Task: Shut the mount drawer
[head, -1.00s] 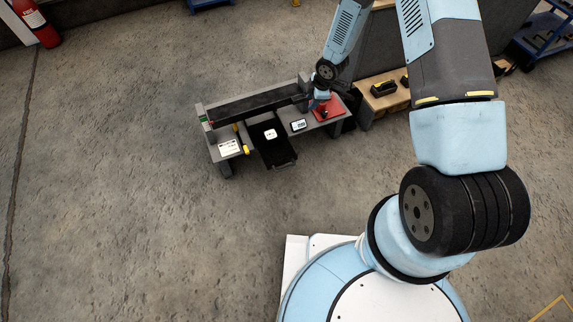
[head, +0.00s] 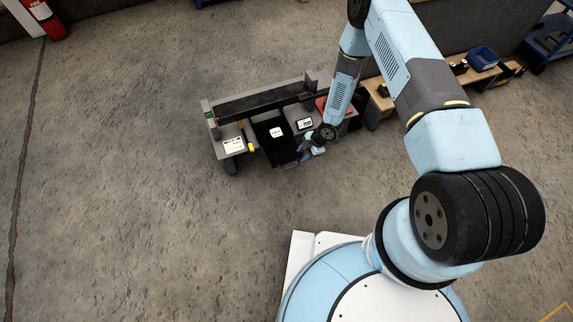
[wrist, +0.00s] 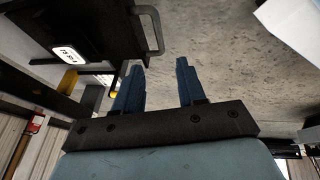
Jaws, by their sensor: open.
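The mount drawer (head: 272,148) is black and stands pulled out from the front of the grey bench, with a white label on top. In the wrist view the drawer (wrist: 100,42) fills the upper left, and its bar handle (wrist: 152,28) sticks out from its front. My gripper (wrist: 160,65) is open and empty, its two blue fingers apart. The fingertips are near the handle and do not appear to touch it. In the head view my gripper (head: 308,155) is by the drawer's right front corner; its fingers are too small to make out there.
The bench (head: 222,131) carries a white label card (head: 234,145), a yellow part (head: 247,136) and a small screen device (head: 304,123). A red pad (head: 321,104) is partly hidden behind my arm. A low wooden shelf stands at right. The floor in front is clear.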

